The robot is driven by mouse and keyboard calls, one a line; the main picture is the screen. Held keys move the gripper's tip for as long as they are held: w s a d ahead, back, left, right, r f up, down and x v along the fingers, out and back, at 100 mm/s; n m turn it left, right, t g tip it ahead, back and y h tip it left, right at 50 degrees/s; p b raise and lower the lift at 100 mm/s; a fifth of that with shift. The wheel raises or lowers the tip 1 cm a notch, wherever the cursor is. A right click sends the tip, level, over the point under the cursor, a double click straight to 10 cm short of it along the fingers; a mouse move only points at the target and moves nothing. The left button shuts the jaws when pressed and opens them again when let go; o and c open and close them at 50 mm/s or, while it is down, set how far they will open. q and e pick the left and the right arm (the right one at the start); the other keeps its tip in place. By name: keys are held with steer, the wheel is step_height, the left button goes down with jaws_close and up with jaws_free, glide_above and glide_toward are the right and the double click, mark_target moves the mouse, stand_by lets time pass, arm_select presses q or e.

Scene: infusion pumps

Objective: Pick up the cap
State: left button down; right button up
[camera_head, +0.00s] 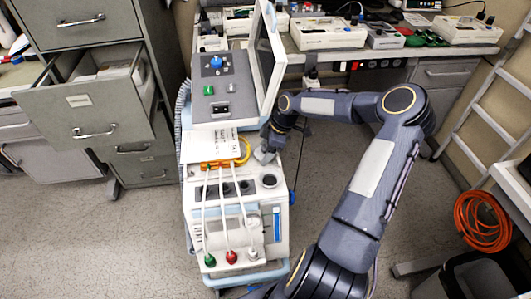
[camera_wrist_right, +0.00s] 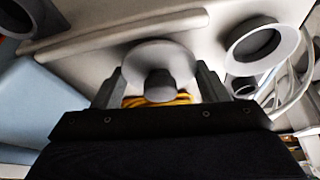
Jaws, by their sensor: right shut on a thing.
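The grey cap (camera_wrist_right: 159,62), a round disc with a stubby knob, is in the middle of the right wrist view. My right gripper (camera_wrist_right: 158,88) is shut on it, with one dark finger on each side. In the head view the cap (camera_head: 264,156) shows as a small grey shape under my right gripper (camera_head: 270,144), at the right of the machine's white top. I cannot tell whether the cap touches that surface. My left gripper is not in view.
A grey ringed port (camera_head: 269,181) is just in front of the cap; a similar ring (camera_wrist_right: 262,44) shows in the right wrist view. A yellow coiled tube (camera_head: 243,150) and white cables lie beside it. The machine's screen (camera_head: 268,60) rises behind. An open drawer (camera_head: 90,95) is left.

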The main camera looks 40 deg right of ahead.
steer(key=shift+s+a+r, duration=0.15)
steer(key=shift+s+r, duration=0.15)
steer(key=shift+r, duration=0.05)
steer(key=s+a+r+p, duration=0.1)
steer(key=s+a+r, duration=0.2)
steer(key=s, duration=0.3)
steer(key=s+a+r, duration=0.3)
steer(key=s+r, duration=0.1)
steer(key=s, duration=0.1)
steer(key=shift+s+a+r+p, duration=0.15)
steer(key=shift+s+a+p, duration=0.1)
steer(key=shift+s+p, duration=0.15)
steer(key=shift+w+d+f+p, duration=0.25)
steer(key=shift+w+f, duration=0.35)
steer(key=shift+f, duration=0.2)
steer(key=shift+w+d+f+p, duration=0.15)
steer(key=shift+w+d+f, duration=0.15)
steer(key=shift+w+f, duration=0.4)
steer(key=shift+w+d+f+p, duration=0.25)
steer(key=shift+w+f, duration=0.3)
steer(key=shift+f, duration=0.3)
steer(key=shift+f+b, duration=1.15)
steer(key=shift+f, duration=0.5)
